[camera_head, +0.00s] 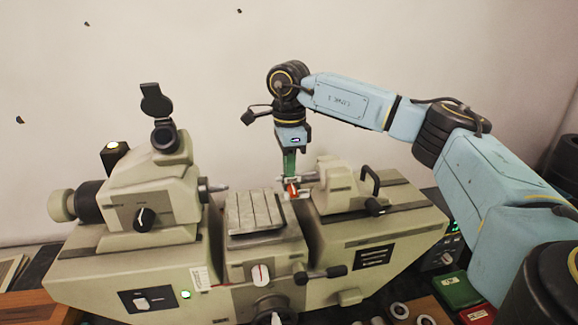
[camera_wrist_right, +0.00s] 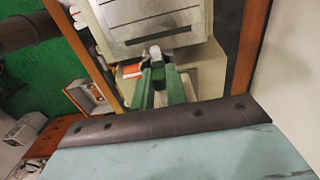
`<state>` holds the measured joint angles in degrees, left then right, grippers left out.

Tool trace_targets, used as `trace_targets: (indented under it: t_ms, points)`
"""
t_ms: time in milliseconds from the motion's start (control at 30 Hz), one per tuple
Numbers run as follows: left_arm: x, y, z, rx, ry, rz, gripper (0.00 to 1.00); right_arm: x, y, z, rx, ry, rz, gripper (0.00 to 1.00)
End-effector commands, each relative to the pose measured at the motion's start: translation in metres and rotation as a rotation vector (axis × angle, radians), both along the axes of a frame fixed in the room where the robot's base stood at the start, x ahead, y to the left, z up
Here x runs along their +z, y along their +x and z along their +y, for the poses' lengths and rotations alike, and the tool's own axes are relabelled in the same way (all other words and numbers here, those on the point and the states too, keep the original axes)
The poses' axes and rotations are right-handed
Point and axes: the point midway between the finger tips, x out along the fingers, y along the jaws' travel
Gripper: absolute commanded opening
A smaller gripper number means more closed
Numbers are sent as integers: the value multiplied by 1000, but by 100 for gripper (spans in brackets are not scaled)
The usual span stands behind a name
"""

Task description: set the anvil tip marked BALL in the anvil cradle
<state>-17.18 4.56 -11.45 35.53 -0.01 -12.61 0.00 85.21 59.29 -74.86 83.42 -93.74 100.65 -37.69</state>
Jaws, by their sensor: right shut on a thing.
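My right gripper (camera_head: 290,178) points down at the machine's right head, with its green fingers shut on a small part. In the right wrist view the green fingers (camera_wrist_right: 158,78) close on a pale, rounded tip (camera_wrist_right: 155,51), probably the anvil tip; no BALL marking can be read. A small orange-red part (camera_head: 293,190) shows at the fingertips; an orange patch also shows beside them in the wrist view (camera_wrist_right: 132,70). The metal fitting (camera_head: 309,177) on the right head is close beside the fingers; I cannot tell whether they touch. My left gripper is not in view.
The beige machine has a slotted stage (camera_head: 254,212) left of the gripper and a left head (camera_head: 150,200) with a spindle facing it. A lever (camera_head: 372,182) stands on the right head. A green bin (camera_head: 458,291) and metal rings (camera_head: 399,310) lie at lower right.

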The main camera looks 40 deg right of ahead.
Motion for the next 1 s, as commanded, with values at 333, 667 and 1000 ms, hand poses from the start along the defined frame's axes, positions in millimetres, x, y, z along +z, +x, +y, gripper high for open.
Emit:
trace_targets:
  t_ms: [333,667,1000]
  points:
    - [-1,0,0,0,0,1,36,-2,0,0,0,0,0,35]
    - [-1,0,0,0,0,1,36,-2,0,0,0,0,0,40]
    - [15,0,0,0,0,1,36,17,0,0,0,0,0,40]
